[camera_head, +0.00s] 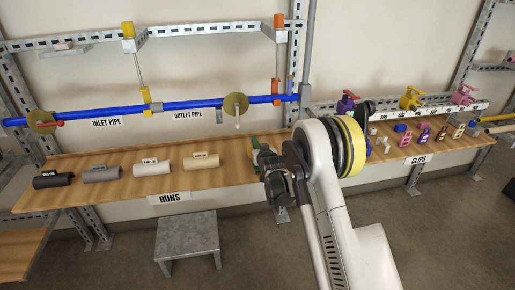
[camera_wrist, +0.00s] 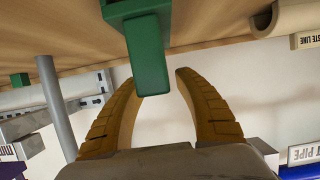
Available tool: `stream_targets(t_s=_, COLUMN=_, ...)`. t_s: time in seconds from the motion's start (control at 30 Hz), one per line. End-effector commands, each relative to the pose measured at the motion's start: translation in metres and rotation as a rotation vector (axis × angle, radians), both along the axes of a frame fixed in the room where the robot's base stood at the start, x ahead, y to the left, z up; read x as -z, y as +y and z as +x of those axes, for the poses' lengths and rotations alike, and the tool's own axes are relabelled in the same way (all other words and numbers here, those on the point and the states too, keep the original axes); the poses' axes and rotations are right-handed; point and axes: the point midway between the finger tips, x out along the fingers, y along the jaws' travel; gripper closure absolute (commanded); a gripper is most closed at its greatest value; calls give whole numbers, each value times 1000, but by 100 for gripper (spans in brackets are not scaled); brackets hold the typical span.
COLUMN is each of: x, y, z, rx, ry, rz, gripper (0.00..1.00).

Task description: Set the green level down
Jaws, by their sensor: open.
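The green level (camera_wrist: 150,55) shows at the top middle of the wrist view, its near end reaching down between my fingers. It is against or just in front of the wooden bench; I cannot tell whether it bears on the top.
Several pipe half-shells, among them a grey one (camera_head: 101,174), lie on the wooden bench (camera_head: 118,192) to the left. A blue pipe (camera_head: 190,105) runs behind. Colored clips (camera_head: 405,140) and valves (camera_head: 411,97) are at the right. A grey stool (camera_head: 187,236) stands below.

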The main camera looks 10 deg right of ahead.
Motion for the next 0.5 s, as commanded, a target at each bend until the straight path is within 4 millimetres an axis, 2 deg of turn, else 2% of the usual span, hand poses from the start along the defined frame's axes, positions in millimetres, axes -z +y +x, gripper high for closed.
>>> stream_targets(t_s=0.5, x=-37, y=0, z=-95, rx=0, ry=0, rz=0, gripper=61)
